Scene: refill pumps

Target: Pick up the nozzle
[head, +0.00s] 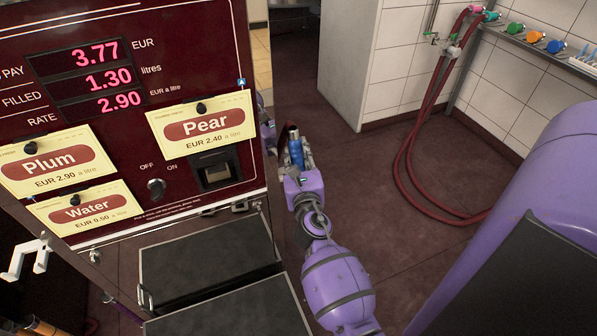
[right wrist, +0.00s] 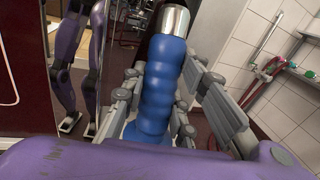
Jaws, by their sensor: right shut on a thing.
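The nozzle shows a blue ribbed grip with a bare metal end. In the right wrist view the nozzle (right wrist: 160,85) stands between the grey fingers of my right gripper (right wrist: 165,105), which are closed around the blue part. In the head view my right gripper (head: 297,158) is right of the pump panel's edge, with the blue nozzle (head: 296,151) in it. The lower part of the grip is hidden behind my wrist. My left gripper cannot be made out in the head view.
The dark red pump panel (head: 130,15) with Plum, Pear and Water labels fills the left. Red hoses (head: 408,165) hang at the right wall below a shelf (head: 535,45) with coloured nozzles. The tiled floor (head: 400,250) between is clear. Purple limb shapes (right wrist: 75,45) show beside the panel, possibly reflections.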

